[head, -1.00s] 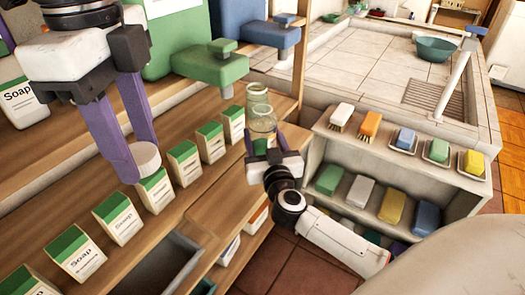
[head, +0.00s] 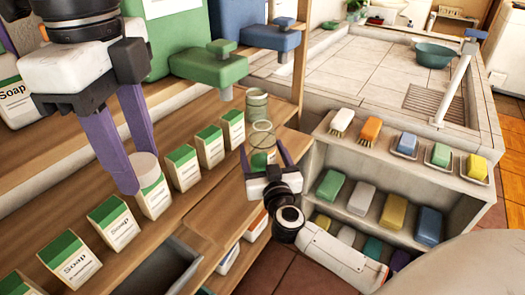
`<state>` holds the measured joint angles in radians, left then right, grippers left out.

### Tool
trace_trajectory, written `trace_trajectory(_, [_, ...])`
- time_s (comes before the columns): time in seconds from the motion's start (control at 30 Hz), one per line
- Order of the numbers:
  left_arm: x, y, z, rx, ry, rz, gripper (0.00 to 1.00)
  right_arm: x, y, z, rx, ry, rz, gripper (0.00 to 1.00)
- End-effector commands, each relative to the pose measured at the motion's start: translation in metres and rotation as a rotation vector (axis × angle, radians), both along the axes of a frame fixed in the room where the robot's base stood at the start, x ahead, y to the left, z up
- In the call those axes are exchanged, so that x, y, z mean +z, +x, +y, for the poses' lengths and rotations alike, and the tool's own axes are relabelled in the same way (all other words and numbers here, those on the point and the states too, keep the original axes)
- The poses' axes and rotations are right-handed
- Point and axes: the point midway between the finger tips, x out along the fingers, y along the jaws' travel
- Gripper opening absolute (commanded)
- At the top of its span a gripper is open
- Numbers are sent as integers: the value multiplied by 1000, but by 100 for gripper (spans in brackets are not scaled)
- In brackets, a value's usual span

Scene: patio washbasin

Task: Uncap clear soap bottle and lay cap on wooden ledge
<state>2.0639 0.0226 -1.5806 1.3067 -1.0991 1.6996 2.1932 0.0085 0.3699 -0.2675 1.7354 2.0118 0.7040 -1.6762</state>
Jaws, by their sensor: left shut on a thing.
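My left gripper (head: 132,180), with purple fingers pointing down, is shut on a round white cap (head: 147,169). The cap is in front of the top of a soap carton in the picture; I cannot tell whether it touches. The clear soap bottle (head: 262,136) is upright and open-topped, with no cap on it. My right gripper (head: 265,162) has its fingers on both sides of the bottle's lower part and holds it. The wooden ledge (head: 205,188) runs diagonally under the row of soap cartons.
Green-and-white soap cartons (head: 113,222) line the ledge. A glass jar (head: 256,104) stands behind the bottle. Green (head: 208,70) and blue (head: 270,38) dispensers overhang the ledge. A grey bin (head: 158,268) is below. A shelf (head: 375,165) of brushes and soaps stands right, beside the tiled basin (head: 360,65).

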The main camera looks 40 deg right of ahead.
Motion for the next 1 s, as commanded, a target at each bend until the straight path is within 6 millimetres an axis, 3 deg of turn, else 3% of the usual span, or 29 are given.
trace_trajectory(0.17, [2,0,0,0,0,0,10,3,-6,3,2,2,1,72])
trace_trajectory(0.7, [13,0,0,0,0,0,10,3,-99,41,1,1,2,72])
trace_trajectory(1.0, [13,0,0,0,0,0,10,3,-112,46,0,0,0,72])
